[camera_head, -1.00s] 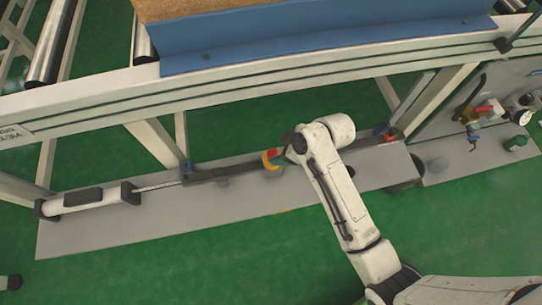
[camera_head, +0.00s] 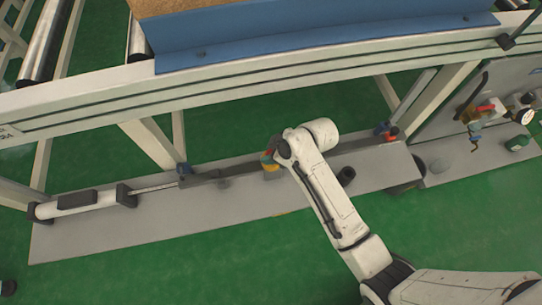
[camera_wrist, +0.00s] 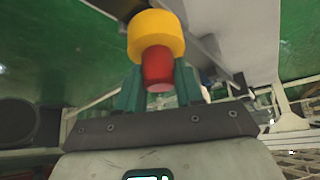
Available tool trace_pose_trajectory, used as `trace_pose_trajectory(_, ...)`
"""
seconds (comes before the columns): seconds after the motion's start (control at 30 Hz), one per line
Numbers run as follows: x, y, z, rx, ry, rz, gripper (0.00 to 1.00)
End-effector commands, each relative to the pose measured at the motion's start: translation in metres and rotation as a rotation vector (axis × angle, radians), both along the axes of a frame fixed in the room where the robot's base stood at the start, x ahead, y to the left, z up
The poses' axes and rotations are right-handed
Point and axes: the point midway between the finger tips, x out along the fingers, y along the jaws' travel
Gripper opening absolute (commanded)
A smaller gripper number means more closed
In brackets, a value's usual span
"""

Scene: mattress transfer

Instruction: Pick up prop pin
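The prop pin appears to be the piece with a yellow collar (camera_wrist: 157,36) and a red end (camera_wrist: 158,68) in the wrist view. Its red end points toward my wrist. My gripper (camera_wrist: 159,75) has its teal fingers apart, one on each side of the red end. Whether they touch it is hard to tell. In the head view the yellow collar (camera_head: 270,163) shows at the dark bar on the grey base plate. My wrist is just right of it and hides most of the gripper.
A white cylinder (camera_head: 80,201) with a rod lies along the grey base plate (camera_head: 110,232). The white frame rail (camera_head: 250,90) and blue panel (camera_head: 320,35) are above. A red-handled fitting (camera_head: 485,108) is far right.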

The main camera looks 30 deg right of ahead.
Motion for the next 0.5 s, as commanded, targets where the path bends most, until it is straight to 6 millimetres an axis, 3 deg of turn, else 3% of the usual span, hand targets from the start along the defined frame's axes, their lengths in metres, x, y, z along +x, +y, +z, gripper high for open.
trace_pose_trajectory(0.37,-0.0002,0.0000,-0.0001,0.000,0.000,0.000,0.00)
trace_pose_trajectory(0.5,0.0000,0.0000,0.0003,0.000,0.000,0.000,0.00)
